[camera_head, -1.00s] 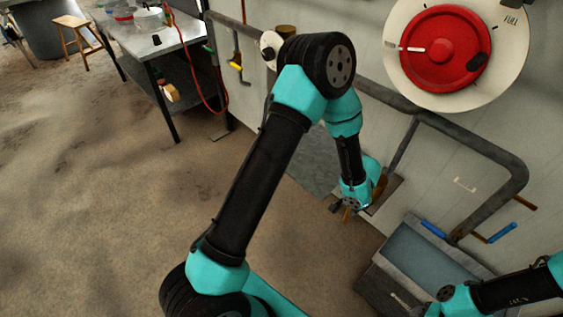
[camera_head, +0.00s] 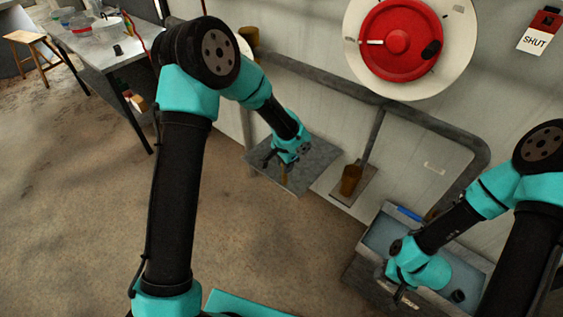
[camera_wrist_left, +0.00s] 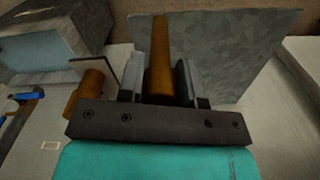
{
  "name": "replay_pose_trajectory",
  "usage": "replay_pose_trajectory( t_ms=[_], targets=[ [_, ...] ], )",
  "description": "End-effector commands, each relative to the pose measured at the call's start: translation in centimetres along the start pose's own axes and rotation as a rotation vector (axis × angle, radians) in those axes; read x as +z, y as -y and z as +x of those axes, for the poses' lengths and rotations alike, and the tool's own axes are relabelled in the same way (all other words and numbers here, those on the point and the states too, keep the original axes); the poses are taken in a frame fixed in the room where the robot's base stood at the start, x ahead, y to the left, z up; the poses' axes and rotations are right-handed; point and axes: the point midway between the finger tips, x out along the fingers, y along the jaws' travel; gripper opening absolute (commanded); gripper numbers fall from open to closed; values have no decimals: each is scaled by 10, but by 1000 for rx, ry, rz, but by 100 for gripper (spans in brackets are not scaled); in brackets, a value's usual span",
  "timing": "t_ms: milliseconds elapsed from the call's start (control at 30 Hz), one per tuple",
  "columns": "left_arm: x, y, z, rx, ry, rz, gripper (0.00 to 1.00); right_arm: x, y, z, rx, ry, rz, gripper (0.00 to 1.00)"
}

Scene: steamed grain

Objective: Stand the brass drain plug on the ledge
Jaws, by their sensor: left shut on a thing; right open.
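A brass-brown plug (camera_head: 284,174) is between the fingers of my left gripper (camera_head: 283,163), which is shut on it. In the left wrist view the plug (camera_wrist_left: 161,60) shows as a long upright bar between the jaws. The gripper is over a grey speckled plate (camera_head: 317,158) by the wall, which looks like the ledge; it also shows in the left wrist view (camera_wrist_left: 235,50). I cannot tell whether the plug touches the plate. My right gripper (camera_head: 398,291) is open at the front edge of the trough.
A second brass-brown cylinder (camera_head: 351,179) stands on a small plate right of the grey plate. A trough (camera_head: 385,228) with blue-grey inside is further right. A pipe (camera_head: 340,83) runs along the wall below a red wheel (camera_head: 400,41). A table (camera_head: 108,50) stands at back left.

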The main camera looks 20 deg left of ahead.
Motion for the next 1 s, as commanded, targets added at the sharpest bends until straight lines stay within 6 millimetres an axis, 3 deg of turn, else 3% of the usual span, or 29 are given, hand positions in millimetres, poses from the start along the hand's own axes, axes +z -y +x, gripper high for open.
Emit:
replay_pose_trajectory(
  t_ms=[267, 1000],
  targets=[
    [-11, 14, 2, -1, -2, -3, 0, 0, 0, 0, 0, 0, 0, 43],
    [-82, 115, 13, -2, -2, -2, 0, 0, 0, 0, 0, 0, 0, 43]
  ],
)
